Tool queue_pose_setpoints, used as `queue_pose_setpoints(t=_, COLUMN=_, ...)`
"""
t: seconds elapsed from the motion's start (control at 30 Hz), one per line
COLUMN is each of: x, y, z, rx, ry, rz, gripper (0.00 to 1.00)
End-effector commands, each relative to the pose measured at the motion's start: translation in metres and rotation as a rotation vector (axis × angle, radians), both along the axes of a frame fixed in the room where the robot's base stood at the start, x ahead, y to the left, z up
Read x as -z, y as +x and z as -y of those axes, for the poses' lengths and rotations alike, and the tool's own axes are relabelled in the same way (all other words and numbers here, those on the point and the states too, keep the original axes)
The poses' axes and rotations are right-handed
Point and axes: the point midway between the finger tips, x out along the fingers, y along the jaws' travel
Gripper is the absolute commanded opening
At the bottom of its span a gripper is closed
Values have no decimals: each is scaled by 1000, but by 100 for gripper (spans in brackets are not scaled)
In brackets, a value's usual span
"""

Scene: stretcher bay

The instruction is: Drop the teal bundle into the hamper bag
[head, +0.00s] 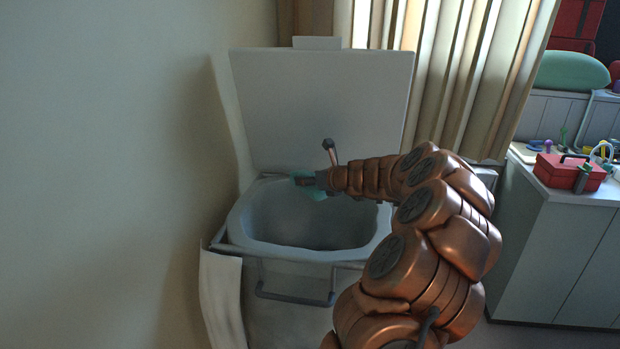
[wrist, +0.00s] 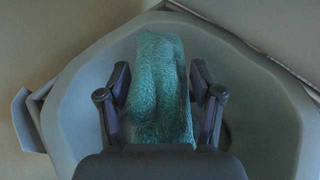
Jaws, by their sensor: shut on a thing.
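The teal bundle (wrist: 157,85) is a fuzzy cloth roll held between the two fingers of my gripper (wrist: 160,95). In the head view the bundle (head: 312,186) shows as a small teal patch at my gripper (head: 308,181), partly hidden by it. The hamper bag (head: 262,222) is a pale grey, open-mouthed liner under a raised white lid (head: 320,105). My gripper holds the bundle over the back part of the bag's opening. In the wrist view the bag's wall (wrist: 85,105) surrounds the bundle. The bag's bottom is dark and hard to see.
A wall stands close on the left of the hamper, and a beige curtain (head: 440,70) hangs behind it. A white cloth (head: 222,300) hangs at the hamper's front left. A grey cabinet (head: 560,240) at right carries a red box (head: 569,172) and small items.

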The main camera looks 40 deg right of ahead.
Motion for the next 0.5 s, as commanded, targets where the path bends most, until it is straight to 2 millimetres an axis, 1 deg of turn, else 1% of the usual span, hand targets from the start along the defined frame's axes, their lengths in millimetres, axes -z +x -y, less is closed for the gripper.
queue_pose_setpoints(t=0.03, x=9, y=0, z=0, rx=1, ry=-1, rz=1, gripper=20)
queue_pose_setpoints(t=0.3, x=36, y=-1, z=2, rx=4, ry=1, rz=1, gripper=20)
queue_pose_setpoints(t=0.5, x=46, y=-2, z=2, rx=5, ry=1, rz=2, gripper=20)
